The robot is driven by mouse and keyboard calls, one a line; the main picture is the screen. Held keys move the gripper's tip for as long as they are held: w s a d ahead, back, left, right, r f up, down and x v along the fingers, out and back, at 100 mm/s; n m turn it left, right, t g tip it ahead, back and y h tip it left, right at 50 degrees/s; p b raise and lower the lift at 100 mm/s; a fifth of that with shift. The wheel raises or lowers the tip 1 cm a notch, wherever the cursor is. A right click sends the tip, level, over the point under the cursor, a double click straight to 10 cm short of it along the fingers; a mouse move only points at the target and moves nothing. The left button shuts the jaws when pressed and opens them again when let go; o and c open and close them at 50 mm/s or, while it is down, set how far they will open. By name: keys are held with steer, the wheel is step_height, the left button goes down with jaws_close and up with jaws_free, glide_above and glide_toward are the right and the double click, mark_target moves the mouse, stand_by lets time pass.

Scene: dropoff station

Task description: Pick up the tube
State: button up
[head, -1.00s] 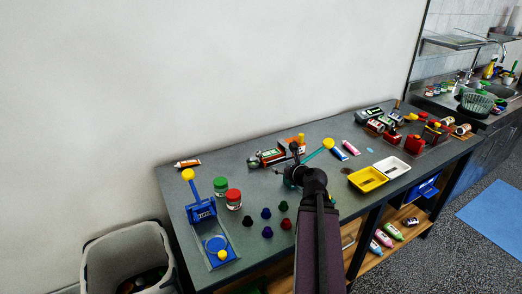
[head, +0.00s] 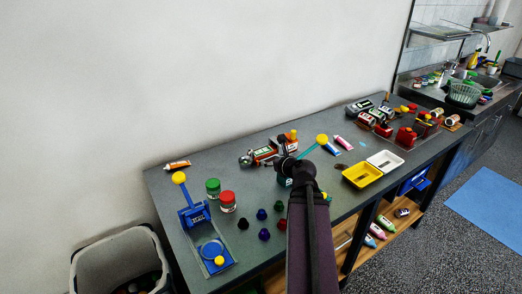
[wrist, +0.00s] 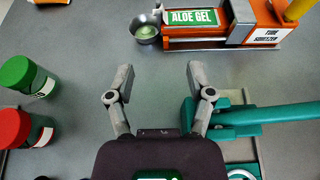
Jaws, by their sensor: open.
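A white-and-green tube labelled ALOE GEL (wrist: 193,17) lies in an orange tube squeezer (wrist: 263,33) at the top of the wrist view. In the head view, the squeezer's tube (head: 264,153) is at the back middle of the table. My gripper (wrist: 162,72) is open and empty, with bare table between its fingers, on the near side of the squeezer. In the head view my arm mostly hides it. Other tubes on the table are an orange one (head: 177,165) at the back left, a blue one (head: 331,149) and a pink one (head: 344,142).
A metal bowl (wrist: 146,31) with green gel stands at the squeezer's left end. A teal press (wrist: 235,120) is close by my right finger. A green-lidded jar (wrist: 20,76) and red-lidded jar (wrist: 16,129) stand left. Yellow (head: 361,175) and white trays (head: 384,162) are right.

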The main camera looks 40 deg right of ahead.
steer(key=b, duration=0.3)
glide_toward(253, 153)
steer(key=shift+x, duration=2.5)
steer(key=shift+a+f, duration=0.15)
steer(key=shift+b+x, duration=1.05)
steer(key=shift+x, duration=1.5)
steer(key=c, duration=0.9)
